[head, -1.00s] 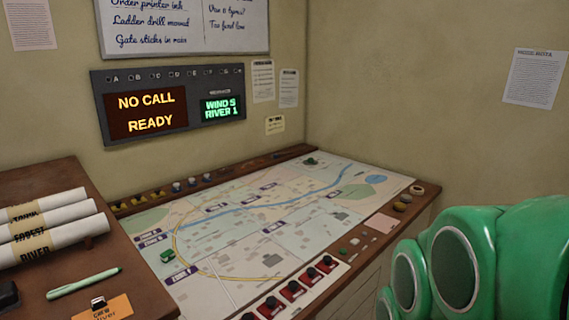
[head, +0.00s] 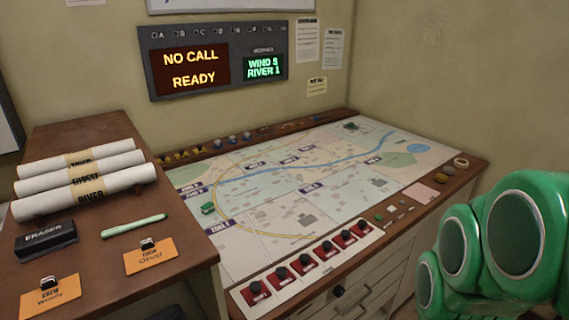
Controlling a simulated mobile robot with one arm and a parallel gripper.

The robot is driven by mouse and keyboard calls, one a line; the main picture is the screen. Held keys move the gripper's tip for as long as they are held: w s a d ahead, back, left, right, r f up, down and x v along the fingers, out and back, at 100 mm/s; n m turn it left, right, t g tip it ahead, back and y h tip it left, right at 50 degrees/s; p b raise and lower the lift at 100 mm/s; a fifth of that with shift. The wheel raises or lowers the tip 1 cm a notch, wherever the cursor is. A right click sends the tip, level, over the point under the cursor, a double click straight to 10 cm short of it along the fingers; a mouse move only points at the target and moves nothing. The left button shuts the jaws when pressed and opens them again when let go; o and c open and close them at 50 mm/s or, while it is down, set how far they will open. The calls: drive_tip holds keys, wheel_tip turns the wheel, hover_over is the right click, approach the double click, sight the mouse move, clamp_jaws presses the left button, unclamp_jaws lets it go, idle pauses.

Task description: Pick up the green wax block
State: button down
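Several small green things lie on or by the map table (head: 300,190). A small green piece (head: 378,217) lies on the wooden front rim, among other small pieces. A green toy-like piece (head: 207,208) sits on the map's left side, and a dark green piece (head: 351,126) sits at its far edge. They are too small for me to tell which is the wax block. My green arm shows at the lower right, to the right of the table. My gripper is out of view.
A row of red switches (head: 306,262) runs along the table's front edge. A wooden desk (head: 180,262) at the left holds rolled papers (head: 85,180), an eraser (head: 45,238), a green pen (head: 134,226) and orange name cards (head: 150,258). Drawers (head: 375,285) are below the map.

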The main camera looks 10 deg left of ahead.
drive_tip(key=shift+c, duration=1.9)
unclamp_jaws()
